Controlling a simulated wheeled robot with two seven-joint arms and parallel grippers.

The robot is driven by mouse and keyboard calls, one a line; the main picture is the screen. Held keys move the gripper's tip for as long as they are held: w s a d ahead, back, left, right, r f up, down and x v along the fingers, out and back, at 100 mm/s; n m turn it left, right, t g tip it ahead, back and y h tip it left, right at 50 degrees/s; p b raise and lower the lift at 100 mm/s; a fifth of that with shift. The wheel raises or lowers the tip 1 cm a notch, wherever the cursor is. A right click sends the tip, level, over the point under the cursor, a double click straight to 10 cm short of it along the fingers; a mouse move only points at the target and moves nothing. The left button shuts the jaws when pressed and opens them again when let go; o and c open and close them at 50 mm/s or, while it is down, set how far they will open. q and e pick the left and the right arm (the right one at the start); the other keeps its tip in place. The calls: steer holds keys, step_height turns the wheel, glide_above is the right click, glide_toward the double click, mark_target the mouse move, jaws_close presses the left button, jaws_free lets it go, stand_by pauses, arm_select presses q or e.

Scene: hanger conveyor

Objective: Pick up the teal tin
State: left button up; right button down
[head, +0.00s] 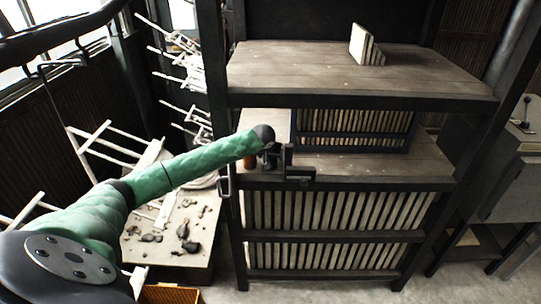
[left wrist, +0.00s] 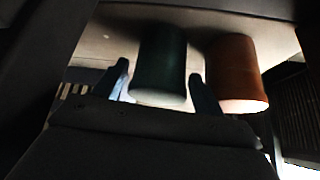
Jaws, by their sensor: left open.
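The teal tin (left wrist: 160,62) looks dark green in the left wrist view. It stands on a wooden shelf, between the two fingers of my left gripper (left wrist: 159,70). The fingers are spread, one on each side of its near end, and do not visibly grip it. In the head view my left gripper (head: 290,166) is at the front of the middle shelf, and the teal tin is mostly hidden there or too dark to make out. My right gripper is in neither view.
An orange tin (left wrist: 237,72) stands close to the right of the teal tin; a sliver of the orange tin (head: 249,160) shows in the head view. A slatted rack (head: 352,131) fills the shelf to the right. The upper shelf (head: 300,70) is overhead, and a dark post (head: 215,90) stands left.

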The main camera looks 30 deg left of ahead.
arm_select(q)
steer(key=shift+p+x, duration=0.35)
steer(key=shift+x, duration=0.75)
steer(key=shift+c, duration=0.2)
steer(key=c, duration=0.9)
